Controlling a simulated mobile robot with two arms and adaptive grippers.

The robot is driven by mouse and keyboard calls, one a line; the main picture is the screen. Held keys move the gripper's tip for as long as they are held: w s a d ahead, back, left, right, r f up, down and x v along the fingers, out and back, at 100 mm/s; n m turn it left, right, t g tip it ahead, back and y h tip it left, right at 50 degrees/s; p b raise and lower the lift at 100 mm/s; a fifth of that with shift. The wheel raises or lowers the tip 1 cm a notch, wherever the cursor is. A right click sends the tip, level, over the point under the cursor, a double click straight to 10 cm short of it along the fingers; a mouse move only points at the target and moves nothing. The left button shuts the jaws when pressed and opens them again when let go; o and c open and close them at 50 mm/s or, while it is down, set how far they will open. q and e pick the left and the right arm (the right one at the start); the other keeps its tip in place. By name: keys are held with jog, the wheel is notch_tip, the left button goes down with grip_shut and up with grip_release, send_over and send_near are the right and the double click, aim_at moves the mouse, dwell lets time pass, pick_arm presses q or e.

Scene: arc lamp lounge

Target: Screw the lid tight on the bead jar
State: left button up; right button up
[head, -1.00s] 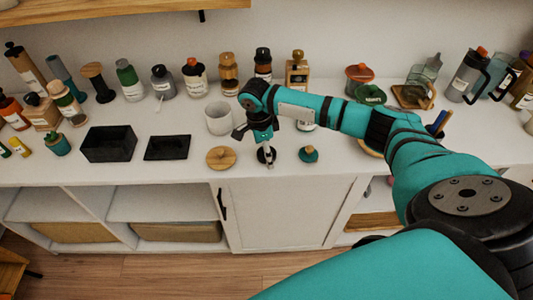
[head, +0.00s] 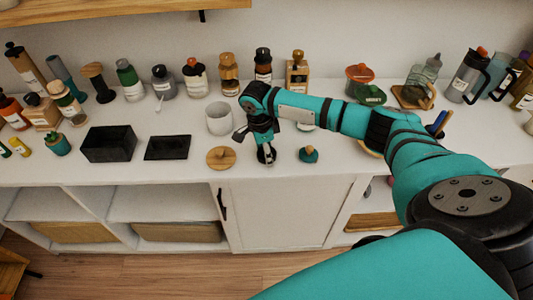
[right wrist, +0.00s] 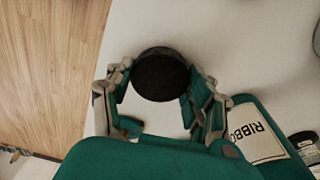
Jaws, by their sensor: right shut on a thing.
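My right gripper (head: 264,146) points down at the front of the white counter. In the right wrist view its two fingers (right wrist: 158,92) are shut on the sides of a round black lid (right wrist: 161,74), seen from above. The same dark lid shows small under the fingertips in the head view (head: 266,156). The lid hides what is below it, so I cannot see beads or how the lid is seated. My left gripper is not in view.
A wooden lid (head: 221,158) lies left of the gripper and a teal lid (head: 308,154) lies right. A white pot (head: 219,118) stands behind. A black box (head: 108,143) and black tray (head: 167,147) sit further left. Several bottles line the back. A ribbon label (right wrist: 259,137) shows in the wrist view.

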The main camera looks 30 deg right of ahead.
jog(key=shift+r, duration=0.85)
jog(key=shift+s+a+r, duration=0.15)
jog(key=shift+a+r, duration=0.05)
jog(key=shift+r, duration=0.25)
jog(key=shift+s+a+r, duration=0.1)
jog(key=shift+a+r, duration=0.1)
jog(key=shift+r, duration=0.2)
jog(key=s+a, duration=0.3)
jog(key=a, duration=0.3)
jog(key=s+a+r+b, duration=0.1)
jog(key=s+a, duration=0.3)
jog(key=a, duration=0.3)
jog(key=shift+s+r, duration=0.3)
